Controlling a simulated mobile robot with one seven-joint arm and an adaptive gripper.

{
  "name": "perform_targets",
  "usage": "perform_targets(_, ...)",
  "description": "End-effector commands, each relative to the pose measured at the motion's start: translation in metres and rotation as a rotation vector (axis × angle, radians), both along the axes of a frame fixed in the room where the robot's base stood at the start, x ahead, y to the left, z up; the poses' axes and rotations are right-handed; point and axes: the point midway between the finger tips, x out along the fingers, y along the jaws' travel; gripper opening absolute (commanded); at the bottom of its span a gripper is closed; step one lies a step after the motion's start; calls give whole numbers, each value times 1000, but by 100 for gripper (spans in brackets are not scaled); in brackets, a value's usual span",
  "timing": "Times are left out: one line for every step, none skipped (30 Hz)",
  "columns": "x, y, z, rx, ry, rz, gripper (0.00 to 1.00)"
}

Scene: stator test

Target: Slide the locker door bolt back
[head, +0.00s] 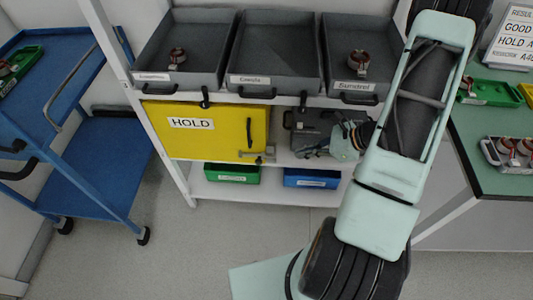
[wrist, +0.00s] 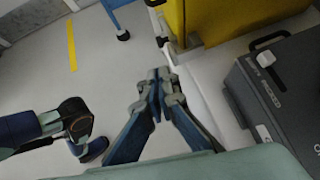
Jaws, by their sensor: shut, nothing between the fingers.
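The yellow locker (head: 205,130) with a HOLD label stands on the middle shelf of the white rack, its door closed. The metal bolt (head: 262,155) sits at the door's lower right corner. In the wrist view the locker (wrist: 225,18) is at the top, with the metal bolt fitting (wrist: 185,47) at its lower edge. My gripper (head: 303,153) is shut and empty, to the right of the bolt and apart from it. In the wrist view my gripper (wrist: 158,80) points toward the fitting, its fingertips together. The bolt's exact position in its fitting is too small to tell.
A dark grey case (wrist: 285,90) stands right of the locker, close to my gripper. Grey trays (head: 275,85) line the shelf above. A green bin (head: 232,174) and blue bin (head: 311,179) are below. A blue cart (head: 105,150) stands left. Floor in front is clear.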

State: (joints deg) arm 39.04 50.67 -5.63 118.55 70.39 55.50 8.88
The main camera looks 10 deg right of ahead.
Motion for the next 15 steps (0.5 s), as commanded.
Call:
perform_targets(-2,-1,-2,20,11,-21,0)
perform_targets(-3,-2,-2,29,14,-28,0)
perform_targets(-4,-2,-2,37,18,-35,0)
perform_targets(-4,-2,-2,41,20,-39,0)
perform_targets(-5,-2,-2,43,22,-41,0)
perform_targets(-5,-2,-2,44,23,-42,0)
perform_targets(-5,-2,-2,43,23,-42,0)
perform_targets(-5,-2,-2,43,23,-42,0)
perform_targets(-5,-2,-2,43,22,-41,0)
perform_targets(-4,-2,-2,43,22,-41,0)
perform_targets(-4,-2,-2,42,22,-41,0)
perform_targets(-4,-2,-2,42,22,-41,0)
perform_targets(-4,-2,-2,41,22,-40,0)
perform_targets(-4,-1,-2,41,22,-40,0)
perform_targets(-4,0,-3,41,22,-40,0)
